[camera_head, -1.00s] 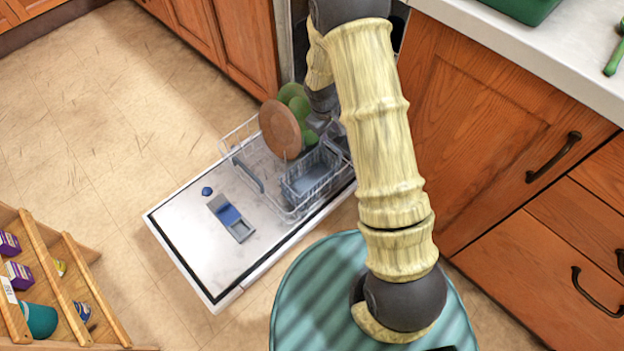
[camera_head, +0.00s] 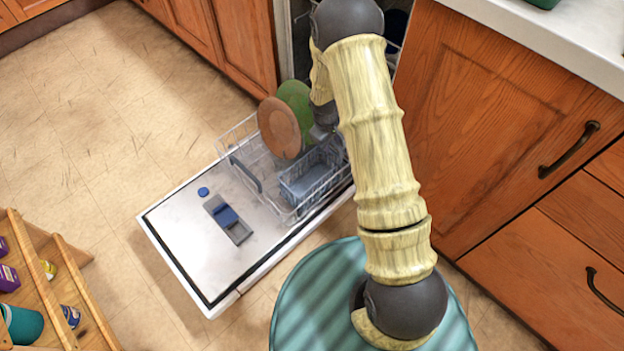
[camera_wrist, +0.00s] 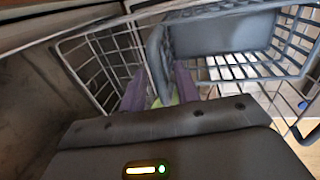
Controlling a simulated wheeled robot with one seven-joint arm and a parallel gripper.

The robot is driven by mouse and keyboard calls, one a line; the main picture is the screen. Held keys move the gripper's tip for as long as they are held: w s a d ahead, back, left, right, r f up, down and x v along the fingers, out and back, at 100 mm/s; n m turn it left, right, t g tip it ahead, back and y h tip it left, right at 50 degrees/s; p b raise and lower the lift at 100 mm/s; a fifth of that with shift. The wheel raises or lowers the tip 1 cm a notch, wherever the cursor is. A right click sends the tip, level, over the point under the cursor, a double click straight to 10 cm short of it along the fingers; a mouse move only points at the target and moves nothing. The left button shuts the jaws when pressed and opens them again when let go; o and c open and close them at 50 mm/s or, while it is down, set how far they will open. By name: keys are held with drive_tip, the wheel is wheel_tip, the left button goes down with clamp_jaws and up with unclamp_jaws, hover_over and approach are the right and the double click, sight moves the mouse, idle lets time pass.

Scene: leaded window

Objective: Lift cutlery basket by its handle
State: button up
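The cutlery basket (camera_head: 308,184) is a blue-grey mesh box in the wire lower rack of the open dishwasher. In the wrist view the basket (camera_wrist: 235,38) fills the upper right. Its grey curved handle (camera_wrist: 158,58) stands at the basket's left side. My gripper (camera_wrist: 160,85) has two purple fingers, apart, with the lower part of the handle showing between them. I cannot tell whether either finger touches it. In the head view my arm covers most of the gripper and the near side of the handle.
A brown plate (camera_head: 282,127) and a green plate (camera_head: 297,98) stand in the wire rack (camera_head: 240,133) beside the basket. The open dishwasher door (camera_head: 185,240) lies flat below. Wooden cabinets (camera_head: 490,140) stand close on the right. A wooden shelf (camera_head: 75,290) is at lower left. Floor between is clear.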

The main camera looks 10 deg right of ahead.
drive_tip(key=shift+f, duration=0.4)
drive_tip(key=shift+r, duration=0.1)
clamp_jaws()
